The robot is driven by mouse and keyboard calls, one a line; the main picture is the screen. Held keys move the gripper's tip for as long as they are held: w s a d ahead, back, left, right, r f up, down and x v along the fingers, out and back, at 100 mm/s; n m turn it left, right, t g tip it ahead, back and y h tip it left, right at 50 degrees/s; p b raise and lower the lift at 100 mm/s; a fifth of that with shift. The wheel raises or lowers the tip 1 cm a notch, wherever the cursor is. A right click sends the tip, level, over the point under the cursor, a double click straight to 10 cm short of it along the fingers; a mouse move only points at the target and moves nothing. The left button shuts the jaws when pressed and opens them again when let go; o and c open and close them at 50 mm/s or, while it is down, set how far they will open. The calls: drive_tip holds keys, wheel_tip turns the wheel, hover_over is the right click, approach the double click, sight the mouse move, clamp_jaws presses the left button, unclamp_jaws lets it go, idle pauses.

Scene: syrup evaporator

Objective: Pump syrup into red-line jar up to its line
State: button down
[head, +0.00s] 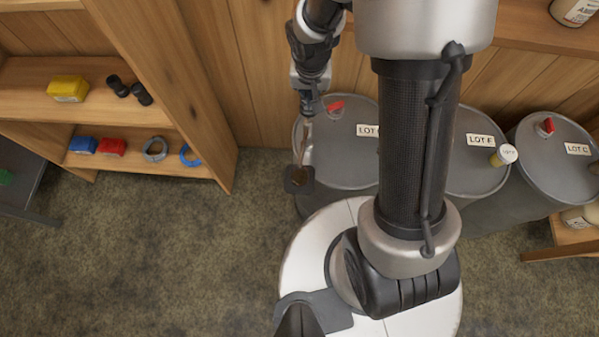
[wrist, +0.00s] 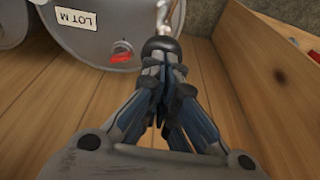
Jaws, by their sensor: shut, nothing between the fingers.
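My gripper (head: 308,108) is over the left edge of the left drum in the head view, pointing down. In the wrist view its fingers (wrist: 165,78) are shut together. A dark round knob (wrist: 160,46) shows at the fingertips; I cannot tell whether they touch it. In the head view a thin coppery piece (head: 305,145) runs below the gripper to a dark square holder (head: 299,188) with something round and brownish in it. I cannot tell whether that is a jar. No red line is visible. The left drum (head: 345,160) reads LOT M in the wrist view (wrist: 100,45).
Drums labelled LOT F (head: 475,175) and LOT C (head: 560,165) stand to the right. A wooden shelf (head: 40,125) at left holds yellow, blue and red items and rings. The floor (head: 150,260) at lower left is clear.

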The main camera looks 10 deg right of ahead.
drive_tip(key=shift+f, duration=0.15)
idle(0.3)
drive_tip(key=shift+s+b+x, duration=0.15)
drive_tip(key=shift+b+x, duration=0.7)
drive_tip(key=shift+s+b+x, duration=0.15)
drive_tip(key=shift+b+x, duration=0.65)
drive_tip(key=shift+s+b+x, duration=0.2)
drive_tip(key=shift+b+x, duration=0.65)
drive_tip(key=shift+a, duration=0.15)
drive_tip(key=shift+w+p+v, duration=0.15)
drive_tip(key=shift+p+v, duration=0.5)
drive_tip(key=shift+v, duration=0.2)
drive_tip(key=shift+w+p+v, duration=0.15)
drive_tip(key=shift+p+v, duration=0.55)
drive_tip(key=shift+v, duration=0.1)
drive_tip(key=shift+w+p+v, duration=0.2)
drive_tip(key=shift+p+v, duration=0.45)
drive_tip(key=shift+v, duration=0.2)
